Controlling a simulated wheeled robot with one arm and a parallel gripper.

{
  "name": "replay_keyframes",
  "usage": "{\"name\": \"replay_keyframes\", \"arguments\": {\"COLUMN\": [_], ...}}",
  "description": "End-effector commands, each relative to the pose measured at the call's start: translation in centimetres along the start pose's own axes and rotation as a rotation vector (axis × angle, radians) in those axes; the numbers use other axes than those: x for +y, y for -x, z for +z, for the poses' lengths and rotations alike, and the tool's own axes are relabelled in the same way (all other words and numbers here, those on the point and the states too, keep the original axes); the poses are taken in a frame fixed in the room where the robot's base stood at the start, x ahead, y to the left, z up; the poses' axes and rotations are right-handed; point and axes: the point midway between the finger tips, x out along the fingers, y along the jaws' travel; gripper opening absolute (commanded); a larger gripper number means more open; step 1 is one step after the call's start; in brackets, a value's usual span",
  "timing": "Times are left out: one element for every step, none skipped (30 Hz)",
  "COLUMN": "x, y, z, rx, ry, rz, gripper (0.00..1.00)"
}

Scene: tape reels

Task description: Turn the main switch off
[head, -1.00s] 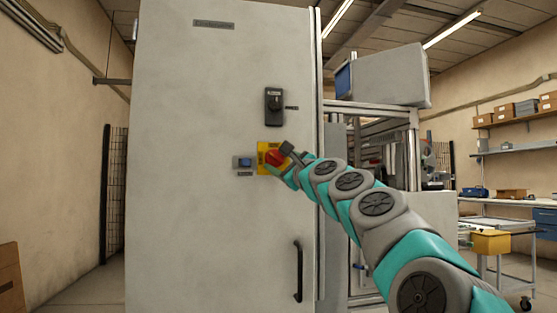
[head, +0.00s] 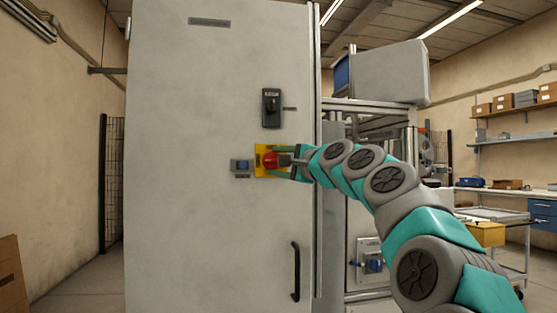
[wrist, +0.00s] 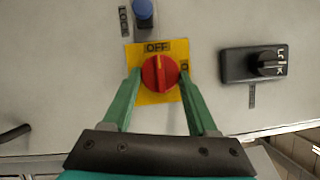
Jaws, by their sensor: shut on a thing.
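The main switch is a red rotary knob (wrist: 160,73) on a yellow plate (wrist: 142,97) on the cabinet front. In the head view the knob (head: 270,160) is partly hidden by my gripper (head: 287,162). In the wrist view my gripper (wrist: 161,78) is shut on the knob, one green finger on each side. The knob's raised ridge runs nearly up and down there, in line with the OFF label (wrist: 157,47) above it. A second label at the plate's right is partly covered by a finger.
A blue switch (head: 242,165) sits just left of the plate. A black rotary switch (head: 271,107) is above it. A black door handle (head: 296,271) is lower right. Machine framing (head: 380,104) stands to the right.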

Motion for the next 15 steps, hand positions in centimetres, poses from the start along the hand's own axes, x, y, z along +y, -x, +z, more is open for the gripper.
{"name": "replay_keyframes", "arguments": {"x": [0.10, 0.10, 0.11, 0.11, 0.12, 0.12, 0.13, 0.14, 0.13, 0.13, 0.14, 0.14, 0.13, 0.13, 0.13], "y": [-0.07, -0.07, -0.07, -0.06, -0.06, -0.06, -0.06, -0.06, -0.06, -0.06, -0.06, -0.06, -0.06, -0.05, -0.06], "z": [-0.03, -0.02, -0.02, -0.01, -0.01, -0.01, -0.01, -0.01, 0.00, 0.00, 0.00, 0.00, 0.01, 0.00, 0.01], "rx": [0.000, 0.000, 0.000, 0.000, 0.000, 0.000, 0.000, 0.000, 0.000, 0.000, 0.000, 0.000, -0.001, -0.001, -0.001], "ry": [0.005, 0.007, 0.009, 0.010, 0.011, 0.011, 0.011, 0.011, 0.011, 0.011, 0.011, 0.011, 0.010, 0.010, 0.010], "rz": [0.004, 0.005, 0.006, 0.006, 0.007, 0.007, 0.007, 0.007, 0.007, 0.007, 0.007, 0.007, 0.007, 0.007, 0.007], "gripper": [0.03, 0.03, 0.03, 0.03, 0.03, 0.03, 0.03, 0.03, 0.03, 0.03, 0.03, 0.03, 0.03, 0.03, 0.63]}}
